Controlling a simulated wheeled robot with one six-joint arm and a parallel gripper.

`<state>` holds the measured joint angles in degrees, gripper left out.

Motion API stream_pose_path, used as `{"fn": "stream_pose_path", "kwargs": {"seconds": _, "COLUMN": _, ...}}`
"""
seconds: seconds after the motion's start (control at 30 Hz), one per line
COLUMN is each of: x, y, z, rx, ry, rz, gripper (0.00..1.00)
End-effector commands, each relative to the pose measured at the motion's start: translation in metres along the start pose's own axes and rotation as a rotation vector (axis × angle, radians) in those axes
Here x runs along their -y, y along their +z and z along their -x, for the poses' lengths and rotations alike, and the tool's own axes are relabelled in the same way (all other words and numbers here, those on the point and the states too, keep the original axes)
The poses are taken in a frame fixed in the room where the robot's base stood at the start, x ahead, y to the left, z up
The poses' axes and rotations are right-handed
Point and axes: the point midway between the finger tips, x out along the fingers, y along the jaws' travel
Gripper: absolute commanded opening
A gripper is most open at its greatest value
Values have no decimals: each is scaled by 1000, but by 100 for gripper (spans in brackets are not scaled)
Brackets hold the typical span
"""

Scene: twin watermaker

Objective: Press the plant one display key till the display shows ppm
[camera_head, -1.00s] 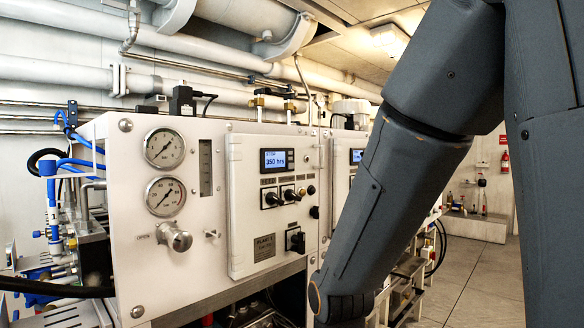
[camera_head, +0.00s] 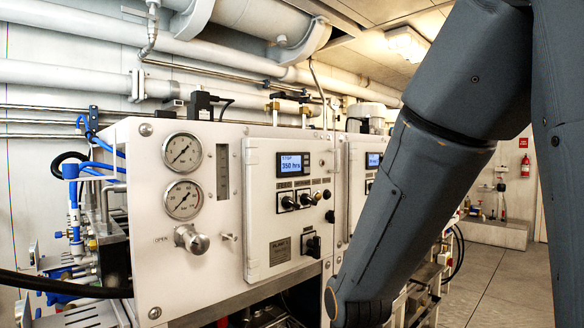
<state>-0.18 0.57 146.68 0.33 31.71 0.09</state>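The plant one panel (camera_head: 262,220) is a white raised door on the left cabinet, with a plate reading "PLANT 1". Its display (camera_head: 293,164) is lit blue and reads "STOP" and "350 hrs". A small key (camera_head: 314,163) sits at the right side of the display housing. Below are two black rotary switches (camera_head: 288,202) and a round black knob (camera_head: 327,194). My dark grey arm comes down from the upper right, in front of the second cabinet. My gripper is not visible; the arm runs out of the frame at the bottom.
Two gauges (camera_head: 182,151) and a metal valve knob (camera_head: 192,239) stand on the left of the cabinet front. A second panel with a lit display (camera_head: 374,160) is partly hidden behind my arm. Open floor (camera_head: 500,285) lies at the right.

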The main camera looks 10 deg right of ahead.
Motion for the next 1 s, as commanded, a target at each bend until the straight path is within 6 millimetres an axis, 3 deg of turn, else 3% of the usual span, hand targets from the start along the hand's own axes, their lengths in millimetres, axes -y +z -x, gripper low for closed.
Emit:
{"fn": "stream_pose_path", "kwargs": {"seconds": 0.43, "x": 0, "y": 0, "z": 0, "rx": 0, "ry": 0, "rz": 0, "gripper": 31}}
{"fn": "stream_pose_path", "kwargs": {"seconds": 0.63, "x": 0, "y": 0, "z": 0, "rx": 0, "ry": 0, "rz": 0, "gripper": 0}}
{"fn": "stream_pose_path", "kwargs": {"seconds": 1.0, "x": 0, "y": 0, "z": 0, "rx": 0, "ry": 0, "rz": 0, "gripper": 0}}
